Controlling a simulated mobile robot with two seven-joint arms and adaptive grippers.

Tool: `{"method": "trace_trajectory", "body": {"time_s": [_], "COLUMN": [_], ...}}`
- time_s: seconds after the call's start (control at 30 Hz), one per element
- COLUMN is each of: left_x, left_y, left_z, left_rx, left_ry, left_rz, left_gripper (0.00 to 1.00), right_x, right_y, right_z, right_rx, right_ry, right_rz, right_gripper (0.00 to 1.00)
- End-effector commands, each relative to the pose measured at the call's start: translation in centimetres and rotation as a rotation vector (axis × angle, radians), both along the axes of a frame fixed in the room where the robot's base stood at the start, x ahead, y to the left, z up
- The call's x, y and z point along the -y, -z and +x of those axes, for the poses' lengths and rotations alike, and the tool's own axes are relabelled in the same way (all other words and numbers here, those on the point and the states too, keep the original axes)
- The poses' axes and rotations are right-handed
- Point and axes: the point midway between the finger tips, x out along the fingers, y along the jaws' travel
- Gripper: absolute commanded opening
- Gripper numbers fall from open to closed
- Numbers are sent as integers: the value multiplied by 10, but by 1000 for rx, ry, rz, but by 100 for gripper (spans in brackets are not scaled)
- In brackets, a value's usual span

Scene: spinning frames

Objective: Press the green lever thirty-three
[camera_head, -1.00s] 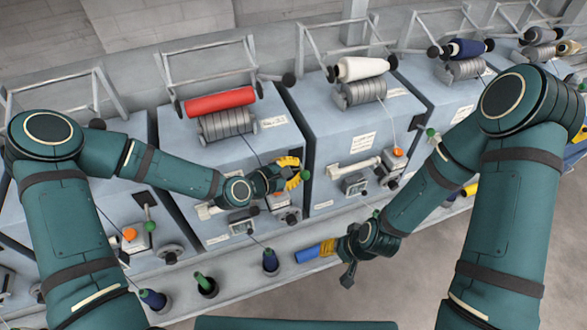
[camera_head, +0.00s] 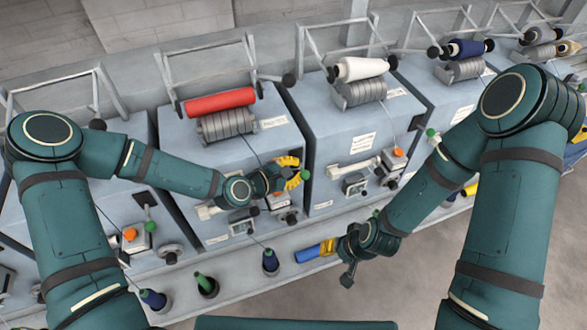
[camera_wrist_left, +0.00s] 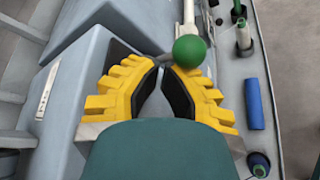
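A green ball knob on a lever (camera_head: 305,174) shows just beyond my left gripper (camera_head: 292,173), on the front of the machine with the red roll. In the left wrist view the green lever knob (camera_wrist_left: 190,51) stands in front of the right-hand finger's tip, with its pale shaft running up. My left gripper (camera_wrist_left: 160,68) has its yellow fingers' tips almost together, with nothing between them. Whether it touches the knob I cannot tell. My right gripper (camera_head: 330,247) is by the front ledge, its fingers partly hidden. No number on the lever is readable.
A blue cylinder (camera_head: 307,253) is at the ledge by my right gripper; the wrist view shows it too (camera_wrist_left: 254,103). Several bobbins, including a green one (camera_head: 205,284), stand along the ledge. Another green knob (camera_head: 150,226) is on the left machine. Open floor lies at lower right.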

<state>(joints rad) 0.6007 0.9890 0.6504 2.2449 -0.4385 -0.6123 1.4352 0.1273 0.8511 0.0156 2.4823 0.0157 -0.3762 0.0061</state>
Motion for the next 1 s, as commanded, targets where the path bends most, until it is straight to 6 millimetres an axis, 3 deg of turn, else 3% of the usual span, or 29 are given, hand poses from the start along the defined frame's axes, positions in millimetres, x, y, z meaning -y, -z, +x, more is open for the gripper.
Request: {"method": "trace_trajectory", "body": {"time_s": [0.7,1.0], "left_x": [1,1], "left_y": [-1,-12], "left_z": [-1,-1], "left_rx": [1,0], "left_ry": [2,3], "left_rz": [0,-2], "left_gripper": [0,0], "right_x": [0,0], "right_y": [0,-8], "right_z": [0,0], "right_rx": [0,0], "right_ry": [0,0], "right_rz": [0,0], "right_gripper": [47,47]}}
